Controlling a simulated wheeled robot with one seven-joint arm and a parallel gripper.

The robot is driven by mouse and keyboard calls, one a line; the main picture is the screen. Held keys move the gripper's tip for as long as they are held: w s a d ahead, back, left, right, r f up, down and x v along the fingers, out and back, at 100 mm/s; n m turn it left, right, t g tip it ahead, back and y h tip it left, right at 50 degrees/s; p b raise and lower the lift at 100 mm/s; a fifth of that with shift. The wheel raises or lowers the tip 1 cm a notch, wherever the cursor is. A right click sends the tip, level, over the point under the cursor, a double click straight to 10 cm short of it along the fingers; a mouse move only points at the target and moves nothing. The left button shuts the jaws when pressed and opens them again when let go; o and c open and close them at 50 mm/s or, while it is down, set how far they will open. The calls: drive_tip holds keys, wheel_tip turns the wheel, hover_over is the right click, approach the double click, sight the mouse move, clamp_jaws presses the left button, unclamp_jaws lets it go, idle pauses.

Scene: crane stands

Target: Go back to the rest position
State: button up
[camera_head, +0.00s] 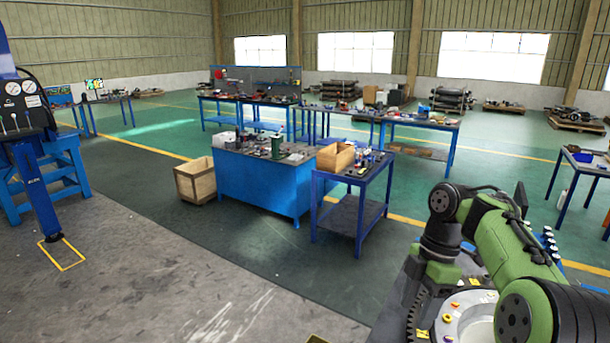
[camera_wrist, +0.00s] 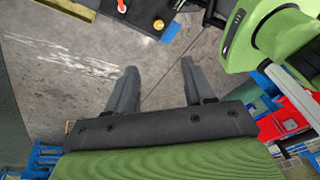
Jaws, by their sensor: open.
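My gripper (camera_wrist: 158,82) shows in the wrist view with its two grey fingers spread apart. It is open and nothing is between the fingers, only grey concrete floor beyond them. In the head view my green and black arm is folded at the lower right, and I cannot make out the gripper there.
A wooden crate (camera_head: 195,180) sits on the floor. A blue machine (camera_head: 40,160) stands at left. The grey floor in front is clear.

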drive_tip(key=s+a+r+m+t+h+b, duration=0.1)
drive_tip(key=s+a+r+m+t, duration=0.1)
drive_tip(key=s+a+m, duration=0.5)
drive_tip(key=s+f+m+t+b, duration=0.1)
drive_tip(key=s+f+m+t, duration=0.1)
drive_tip(key=s+m, duration=0.4)
drive_tip(key=s+a+f+m+t+h+b, duration=0.1)
drive_tip(key=s+f+m, duration=0.4)
drive_tip(key=s, duration=0.5)
drive_tip(key=shift+m+t+b, duration=0.75)
drive_tip(key=shift+m+t, duration=0.05)
drive_tip(key=shift+t, duration=0.4)
drive_tip(key=shift+s, duration=0.15)
